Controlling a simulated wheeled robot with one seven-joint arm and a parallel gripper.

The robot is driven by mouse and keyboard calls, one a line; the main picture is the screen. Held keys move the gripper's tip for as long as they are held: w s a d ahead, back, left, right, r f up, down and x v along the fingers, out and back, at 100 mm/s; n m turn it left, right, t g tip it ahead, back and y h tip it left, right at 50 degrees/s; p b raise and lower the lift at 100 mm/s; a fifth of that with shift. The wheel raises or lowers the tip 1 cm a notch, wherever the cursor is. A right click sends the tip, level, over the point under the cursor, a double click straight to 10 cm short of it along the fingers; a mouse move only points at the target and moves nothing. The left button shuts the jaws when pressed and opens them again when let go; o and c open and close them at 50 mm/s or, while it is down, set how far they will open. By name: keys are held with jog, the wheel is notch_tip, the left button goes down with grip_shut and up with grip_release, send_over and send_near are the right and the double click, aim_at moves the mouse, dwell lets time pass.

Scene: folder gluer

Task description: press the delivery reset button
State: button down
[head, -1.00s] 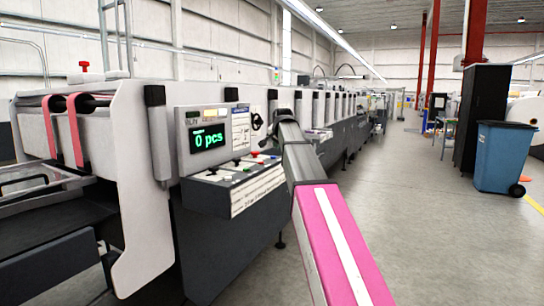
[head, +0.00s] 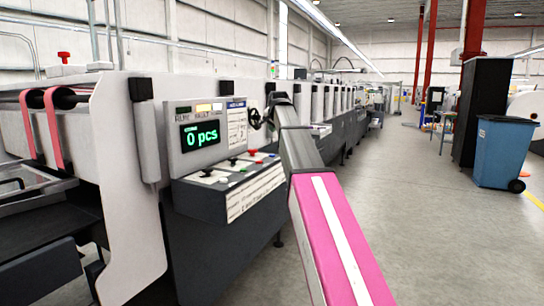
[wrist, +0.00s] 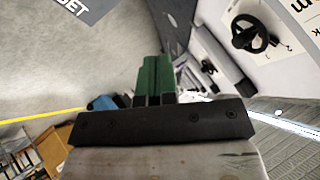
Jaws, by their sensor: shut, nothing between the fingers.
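The control console (head: 225,183) of the folder gluer has a sloped top with several small buttons and knobs, black, white and red. A red button (head: 252,151) sits at its back edge. I cannot tell which button is the delivery reset. The display (head: 200,135) above reads "0 pcs" in green. In the wrist view, my gripper (wrist: 153,75) has green fingers, shut with nothing between them. A dark sign (wrist: 80,8) ending in "SET" shows at the top left, apart from the fingers. In the head view my arm hides the fingers.
A black handwheel (head: 255,119) is on the machine's side, left of my arm; it seems to show in the wrist view (wrist: 250,36). A red mushroom button (head: 64,56) stands on the machine's top left. A blue bin (head: 504,152) and dark cabinet stand right. The floor between is clear.

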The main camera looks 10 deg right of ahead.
aim_at(273, 155)
jog(key=shift+f, duration=4.2)
jog(key=shift+f, duration=0.1)
jog(key=shift+f, duration=0.3)
jog(key=shift+f, duration=0.5)
jog(key=shift+r, duration=0.95)
jog(key=shift+r, duration=2.5)
